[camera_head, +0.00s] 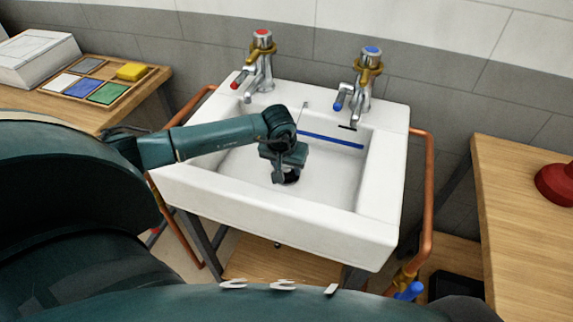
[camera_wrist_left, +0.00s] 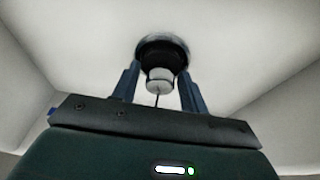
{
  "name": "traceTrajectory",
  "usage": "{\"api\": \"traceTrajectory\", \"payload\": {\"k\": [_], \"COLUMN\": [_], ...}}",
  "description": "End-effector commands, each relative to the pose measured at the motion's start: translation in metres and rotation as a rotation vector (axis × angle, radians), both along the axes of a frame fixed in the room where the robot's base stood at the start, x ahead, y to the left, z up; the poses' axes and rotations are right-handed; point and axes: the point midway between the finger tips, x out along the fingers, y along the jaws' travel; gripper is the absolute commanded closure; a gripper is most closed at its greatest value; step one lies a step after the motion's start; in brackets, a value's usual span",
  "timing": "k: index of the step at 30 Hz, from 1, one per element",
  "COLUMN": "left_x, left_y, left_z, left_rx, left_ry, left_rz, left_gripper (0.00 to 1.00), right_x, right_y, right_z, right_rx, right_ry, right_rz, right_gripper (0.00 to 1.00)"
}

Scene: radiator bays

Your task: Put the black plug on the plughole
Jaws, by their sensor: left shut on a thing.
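The white sink (camera_head: 385,195) is in the middle of the head view. My left gripper (camera_head: 283,170) reaches down into its basin, pointing at the floor. In the left wrist view its two fingers (camera_wrist_left: 160,88) stand either side of the black plug (camera_wrist_left: 163,52), shut on it. The plug has a dark round body and a pale grey end facing the camera. In the head view the plug (camera_head: 290,179) shows as a dark patch under the fingertips, low by the basin floor. The plughole cannot be made out apart from it. Whether they touch is unclear. My right gripper is not in view.
A red-topped tap (camera_head: 262,60) and a blue-topped tap (camera_head: 368,75) stand on the sink's back edge. A wooden tray (camera_head: 100,85) with coloured sponges is left. A copper pipe (camera_head: 428,200) runs down the right side. A red plunger (camera_head: 556,185) is far right.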

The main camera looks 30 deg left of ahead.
Motion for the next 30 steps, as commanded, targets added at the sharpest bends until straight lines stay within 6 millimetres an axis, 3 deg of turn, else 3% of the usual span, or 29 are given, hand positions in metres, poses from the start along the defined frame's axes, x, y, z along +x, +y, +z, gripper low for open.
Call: {"api": "traceTrajectory", "payload": {"k": [9, 19, 23, 30], "left_x": [0.000, 0.000, -0.005, -0.019], "left_y": [0.000, 0.000, -0.001, -0.004], "left_z": [-0.001, 0.005, 0.024, 0.075], "left_rx": [0.000, 0.000, 0.001, 0.003], "left_ry": [0.000, -0.001, -0.003, -0.003], "left_rz": [0.000, 0.000, -0.003, -0.003], "left_gripper": [0.35, 0.35, 0.35, 0.35], "right_x": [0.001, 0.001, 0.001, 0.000], "right_y": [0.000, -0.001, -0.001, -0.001], "right_z": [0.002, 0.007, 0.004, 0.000], "right_rx": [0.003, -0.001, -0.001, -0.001], "right_ry": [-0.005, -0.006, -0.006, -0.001], "right_rz": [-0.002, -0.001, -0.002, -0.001], "right_gripper": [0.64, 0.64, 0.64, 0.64]}}
